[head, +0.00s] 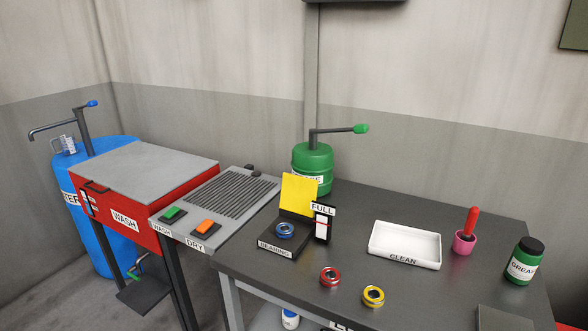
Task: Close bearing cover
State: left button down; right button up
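The bearing cover (299,194) is a yellow plate standing upright, open, at the back of the black bearing base (276,252), which is labelled BEARING. A blue bearing (284,230) sits uncovered on the base. A small stand labelled FULL (323,222), with a red mark, is just to the right of the base. Neither of my grippers shows in the head view.
A green grease pump (312,165) stands behind the cover. A red bearing (330,276) and a yellow bearing (373,296) lie in front. A white CLEAN tray (405,246), a pink cup (464,242) and a grease jar (524,262) stand right. The red washer (120,215) is left.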

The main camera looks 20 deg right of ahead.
aim_at(296, 192)
jog(key=i+j+z, duration=0.15)
jog(key=i+z, duration=0.2)
jog(key=i+j+z, duration=0.2)
jog(key=z, duration=0.15)
jog(key=i+j+z, duration=0.3)
jog(key=k+j, duration=0.05)
